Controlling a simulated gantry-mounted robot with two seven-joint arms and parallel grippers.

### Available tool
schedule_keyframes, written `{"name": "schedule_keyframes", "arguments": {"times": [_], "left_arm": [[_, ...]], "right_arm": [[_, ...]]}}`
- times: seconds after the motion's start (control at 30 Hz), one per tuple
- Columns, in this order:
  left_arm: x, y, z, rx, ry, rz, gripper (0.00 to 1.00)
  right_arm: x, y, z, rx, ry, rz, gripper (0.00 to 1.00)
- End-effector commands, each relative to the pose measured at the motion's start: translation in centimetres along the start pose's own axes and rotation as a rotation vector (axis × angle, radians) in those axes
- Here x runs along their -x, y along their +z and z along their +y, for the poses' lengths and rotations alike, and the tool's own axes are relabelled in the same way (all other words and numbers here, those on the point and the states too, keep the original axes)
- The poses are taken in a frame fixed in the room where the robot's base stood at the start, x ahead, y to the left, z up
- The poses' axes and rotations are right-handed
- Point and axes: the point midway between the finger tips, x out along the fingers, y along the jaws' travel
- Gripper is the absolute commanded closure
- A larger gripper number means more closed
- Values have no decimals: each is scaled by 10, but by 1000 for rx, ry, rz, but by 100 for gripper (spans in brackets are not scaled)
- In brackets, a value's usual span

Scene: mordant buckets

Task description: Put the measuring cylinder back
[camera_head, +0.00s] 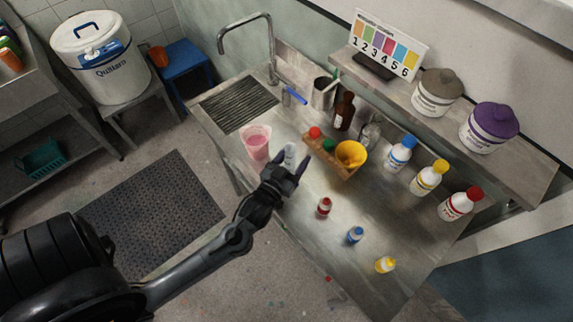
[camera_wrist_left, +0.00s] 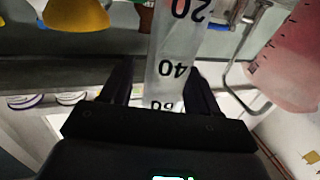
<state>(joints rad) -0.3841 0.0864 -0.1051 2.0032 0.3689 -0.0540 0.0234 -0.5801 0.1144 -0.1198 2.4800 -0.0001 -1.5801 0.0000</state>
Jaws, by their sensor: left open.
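The measuring cylinder (camera_head: 290,150) is clear, with black graduations, and stands near the middle of the steel counter, partly hidden by my left gripper (camera_head: 287,168). In the left wrist view the cylinder (camera_wrist_left: 172,60) runs between the two fingers of the left gripper (camera_wrist_left: 160,88), its marks 20 and 40 reading upside down. The fingers are open on either side of it. I cannot tell whether either finger touches it. My right gripper is not in view.
A beaker of pink liquid (camera_head: 257,142) stands just left of the cylinder. A wooden rack (camera_head: 322,158) with capped bottles is at its right, by a yellow funnel-like vessel (camera_head: 351,153).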

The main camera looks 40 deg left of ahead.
Motion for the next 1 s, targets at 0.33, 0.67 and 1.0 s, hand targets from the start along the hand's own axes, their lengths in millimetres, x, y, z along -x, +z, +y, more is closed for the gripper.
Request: {"name": "schedule_keyframes", "arguments": {"times": [0.33, 0.67, 1.0], "left_arm": [[46, 1, 0, 0, 1, -4, 39], [100, 0, 0, 0, 0, -3, 39], [114, 7, 8, 8, 34, -93, 39]], "right_arm": [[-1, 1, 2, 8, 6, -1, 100], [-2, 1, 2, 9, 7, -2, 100], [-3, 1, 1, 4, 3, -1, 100]]}}
